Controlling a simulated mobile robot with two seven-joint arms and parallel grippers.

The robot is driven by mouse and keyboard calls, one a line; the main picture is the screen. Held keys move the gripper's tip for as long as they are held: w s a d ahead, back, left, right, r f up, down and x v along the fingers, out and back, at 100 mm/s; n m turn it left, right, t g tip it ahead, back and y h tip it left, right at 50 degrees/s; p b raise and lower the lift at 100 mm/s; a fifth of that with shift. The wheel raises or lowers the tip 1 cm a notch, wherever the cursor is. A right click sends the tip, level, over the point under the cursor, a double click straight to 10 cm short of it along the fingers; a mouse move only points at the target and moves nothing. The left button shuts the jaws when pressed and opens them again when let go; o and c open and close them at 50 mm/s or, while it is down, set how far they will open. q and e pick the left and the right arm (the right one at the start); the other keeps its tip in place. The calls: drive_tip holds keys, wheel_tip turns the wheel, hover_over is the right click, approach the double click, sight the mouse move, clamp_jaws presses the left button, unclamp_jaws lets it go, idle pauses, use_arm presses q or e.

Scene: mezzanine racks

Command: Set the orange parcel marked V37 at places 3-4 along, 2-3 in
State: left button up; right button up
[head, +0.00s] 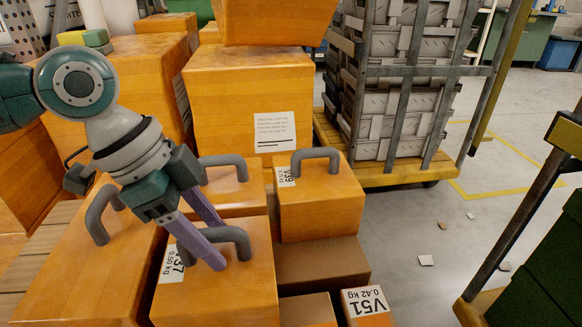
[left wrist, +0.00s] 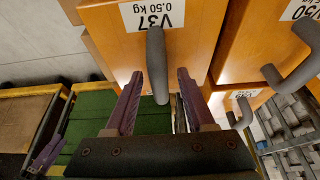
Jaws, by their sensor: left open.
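The orange parcel marked V37 (head: 225,296) stands at the front of the parcel group, with a grey arched handle on top. Its label partly shows in the head view behind my finger; the left wrist view shows V37 and 0.50 kg on the parcel (left wrist: 193,35). My left gripper (head: 221,245) has purple fingers and is at the handle. In the left wrist view the handle lies between the open fingers of this gripper (left wrist: 159,80), with gaps at both sides. A purple piece at that view's lower left looks like a finger of my right gripper (left wrist: 45,154); its opening is unclear.
Parcel V39 (head: 322,205) and parcel V51 (head: 367,308) stand close on the right; another handled orange parcel (head: 85,265) is at left. Large orange boxes (head: 245,95) rise behind. A caged trolley (head: 408,80) stands at the back. Grey floor (head: 430,225) is open at right.

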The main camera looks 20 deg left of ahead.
use_arm(q)
drive_tip(key=shift+r, duration=0.3)
drive_tip(key=p+v, duration=0.5)
drive_tip(key=v, duration=0.7)
drive_tip(key=s+d+f+n, duration=0.3)
drive_tip(key=s+d+f, duration=0.4)
drive_tip(key=d, duration=0.4)
drive_tip(key=s+a+n+t+y, duration=0.1)
drive_tip(key=s+a+n+y, duration=0.2)
drive_tip(key=s+n, duration=0.3)
drive_tip(key=shift+s+a+r+n+y, duration=0.3)
drive_tip(key=shift+a+r+n, duration=0.1)
drive_tip(key=shift+a, duration=0.1)
drive_tip(key=shift+w+d, duration=0.1)
